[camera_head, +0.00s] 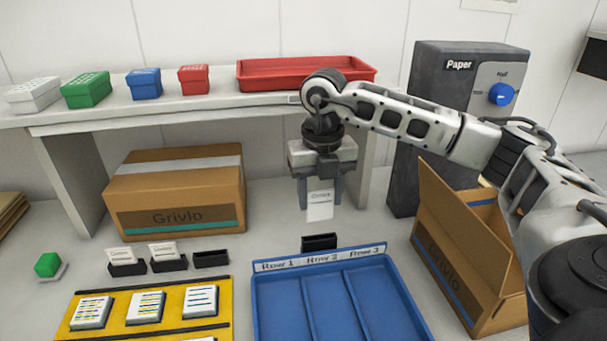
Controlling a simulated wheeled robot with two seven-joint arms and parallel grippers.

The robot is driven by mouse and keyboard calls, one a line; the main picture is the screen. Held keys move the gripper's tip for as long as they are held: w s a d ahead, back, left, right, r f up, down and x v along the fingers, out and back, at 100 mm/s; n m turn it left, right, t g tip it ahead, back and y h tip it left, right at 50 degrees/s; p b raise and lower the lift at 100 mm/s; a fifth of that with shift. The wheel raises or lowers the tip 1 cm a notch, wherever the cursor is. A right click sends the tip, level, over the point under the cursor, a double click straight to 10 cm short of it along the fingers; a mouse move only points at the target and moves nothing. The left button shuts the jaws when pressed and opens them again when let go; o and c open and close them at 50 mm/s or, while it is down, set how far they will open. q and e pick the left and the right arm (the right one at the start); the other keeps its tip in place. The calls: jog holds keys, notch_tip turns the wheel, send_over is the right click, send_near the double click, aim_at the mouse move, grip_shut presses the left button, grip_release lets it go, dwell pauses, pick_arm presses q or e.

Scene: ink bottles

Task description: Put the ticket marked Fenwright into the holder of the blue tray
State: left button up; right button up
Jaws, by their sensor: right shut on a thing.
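My right gripper (320,196) is shut on a white ticket (320,206), which hangs upright below the fingers. Its printed word is too small to read surely. The gripper is above and a little behind the black holder (319,242) at the back edge of the blue tray (256,300). That holder looks empty, and the ticket is apart from it. The tray has compartments marked Row 1, Row 2 and Row 3, and they look empty. Two other tickets, (122,255) and (163,250), stand in black holders at the left. My left gripper is out of view.
An empty black holder (211,259) stands left of the tray, behind a yellow tray (180,327) with card stacks. A closed carton (175,190) stands under the shelf (200,113). An open carton (445,262) and a grey Paper machine (430,120) are at the right.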

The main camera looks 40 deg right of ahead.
aim_at(320, 220)
jog(key=shift+w+d+m, duration=0.1)
jog(key=shift+m, duration=0.2)
jog(key=shift+f+b, duration=0.4)
jog(key=shift+b, duration=0.05)
jog(key=shift+f+b, duration=0.75)
jog(key=shift+f, duration=0.2)
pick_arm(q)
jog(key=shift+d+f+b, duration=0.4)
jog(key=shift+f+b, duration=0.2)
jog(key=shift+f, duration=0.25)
pick_arm(e)
jog(key=shift+f, duration=0.85)
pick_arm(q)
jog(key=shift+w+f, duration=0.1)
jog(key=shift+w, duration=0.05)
pick_arm(e)
jog(key=shift+f, duration=0.2)
pick_arm(q)
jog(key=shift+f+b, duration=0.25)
jog(key=shift+b, duration=0.1)
pick_arm(e)
jog(key=shift+f, duration=0.4)
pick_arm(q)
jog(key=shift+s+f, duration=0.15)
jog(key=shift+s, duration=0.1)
